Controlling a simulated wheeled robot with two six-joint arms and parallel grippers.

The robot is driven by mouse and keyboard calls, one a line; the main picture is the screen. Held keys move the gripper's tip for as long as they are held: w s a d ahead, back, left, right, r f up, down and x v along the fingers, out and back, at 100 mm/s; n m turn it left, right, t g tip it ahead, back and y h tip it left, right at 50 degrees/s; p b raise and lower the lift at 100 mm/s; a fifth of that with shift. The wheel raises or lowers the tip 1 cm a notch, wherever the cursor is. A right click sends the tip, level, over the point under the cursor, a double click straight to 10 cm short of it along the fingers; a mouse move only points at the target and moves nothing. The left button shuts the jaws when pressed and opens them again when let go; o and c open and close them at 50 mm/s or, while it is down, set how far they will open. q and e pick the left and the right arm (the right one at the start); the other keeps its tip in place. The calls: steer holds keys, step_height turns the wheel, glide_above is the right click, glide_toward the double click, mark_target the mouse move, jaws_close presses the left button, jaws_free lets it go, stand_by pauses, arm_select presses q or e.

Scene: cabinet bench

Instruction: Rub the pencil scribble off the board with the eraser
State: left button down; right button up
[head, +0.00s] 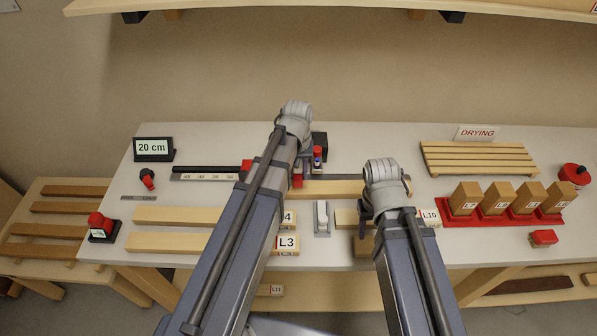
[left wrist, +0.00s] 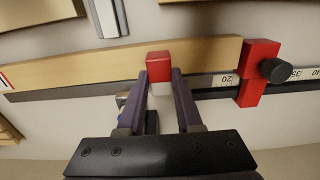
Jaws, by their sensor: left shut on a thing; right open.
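A pale wooden board (head: 350,187) lies along the dark fence and scale, partly behind my left arm; it also shows in the left wrist view (left wrist: 90,65). My left gripper (head: 298,172) is over this board. In the left wrist view its fingers (left wrist: 159,80) are shut on a small red block, the eraser (left wrist: 159,60), at the board's face. I cannot tell whether the eraser touches the wood. I see no pencil scribble; it may be hidden under the eraser or the arm. My right gripper (head: 386,197) is open near the board's right end, its fingers mostly hidden.
A red slider with a black knob (left wrist: 262,70) sits on the scale. Boards labelled L3 (head: 287,242) and L10 (head: 428,217) lie nearer the front. A small grey-white tool (head: 321,217) stands between my arms. Upright blocks (head: 498,198) and a slatted drying rack (head: 478,158) are at right.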

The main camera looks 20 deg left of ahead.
mark_target(297, 175)
arm_select(q)
steer(key=r+p, duration=0.2)
steer(key=r, duration=0.1)
steer(key=shift+a, duration=0.2)
step_height(297, 175, up, 2)
steer(key=shift+d+p, duration=0.1)
steer(key=shift+p, duration=1.05)
arm_select(e)
step_height(297, 175, up, 5)
arm_select(q)
step_height(297, 175, down, 4)
steer(key=b, duration=0.4)
arm_select(e)
step_height(297, 175, down, 4)
arm_select(q)
steer(key=shift+r, duration=0.1)
arm_select(e)
steer(key=shift+r, duration=0.1)
arm_select(q)
steer(key=shift+d, duration=0.1)
arm_select(e)
steer(key=shift+d, duration=0.15)
